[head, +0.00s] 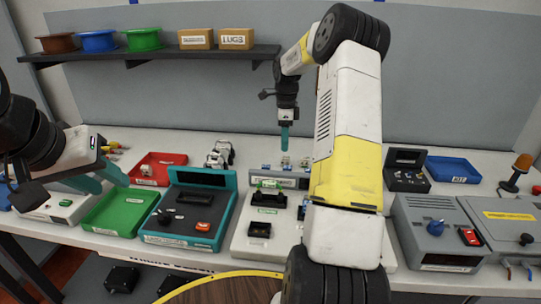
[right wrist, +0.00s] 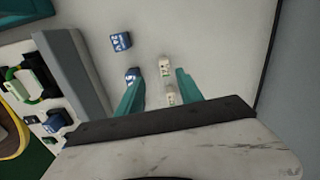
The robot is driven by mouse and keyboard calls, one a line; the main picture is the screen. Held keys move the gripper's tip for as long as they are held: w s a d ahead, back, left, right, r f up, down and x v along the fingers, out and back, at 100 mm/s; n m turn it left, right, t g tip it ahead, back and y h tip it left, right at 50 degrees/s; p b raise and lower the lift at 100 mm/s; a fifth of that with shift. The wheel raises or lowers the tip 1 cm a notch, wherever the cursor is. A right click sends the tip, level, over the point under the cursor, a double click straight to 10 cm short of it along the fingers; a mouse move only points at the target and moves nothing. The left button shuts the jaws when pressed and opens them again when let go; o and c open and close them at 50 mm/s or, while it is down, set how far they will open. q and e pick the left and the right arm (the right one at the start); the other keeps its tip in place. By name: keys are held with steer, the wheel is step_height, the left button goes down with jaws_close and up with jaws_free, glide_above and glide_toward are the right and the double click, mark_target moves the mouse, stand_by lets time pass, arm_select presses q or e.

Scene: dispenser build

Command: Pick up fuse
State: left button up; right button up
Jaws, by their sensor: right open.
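My right gripper (head: 285,142) points down above the back of the white table, over a few small parts. In the right wrist view it is open (right wrist: 158,95), with its two teal fingers apart. Two small cream-white blocks with dark markings, a farther one (right wrist: 165,66) and a nearer one (right wrist: 171,96), lie between or just beyond the fingers. Two blue blocks (right wrist: 121,41) (right wrist: 132,74) lie to their left. I cannot tell for sure which is a fuse. My left gripper (head: 98,179) is open and appears empty, near the green tray.
A green tray (head: 118,232), a red tray (head: 176,160) and a teal-framed box (head: 212,179) stand to the left. A white fixture (head: 241,238) with a green-handled part is in front. A grey box (head: 430,212) and a blue tray (head: 452,160) are at right. A shelf (head: 160,54) hangs behind.

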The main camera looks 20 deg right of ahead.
mark_target(286, 157)
steer(key=shift+m, duration=0.3)
steer(key=f, duration=0.5)
steer(key=d+f, duration=0.1)
steer(key=f, duration=0.2)
steer(key=shift+w+f, duration=0.3)
steer(key=shift+w, duration=0.05)
jaws_close()
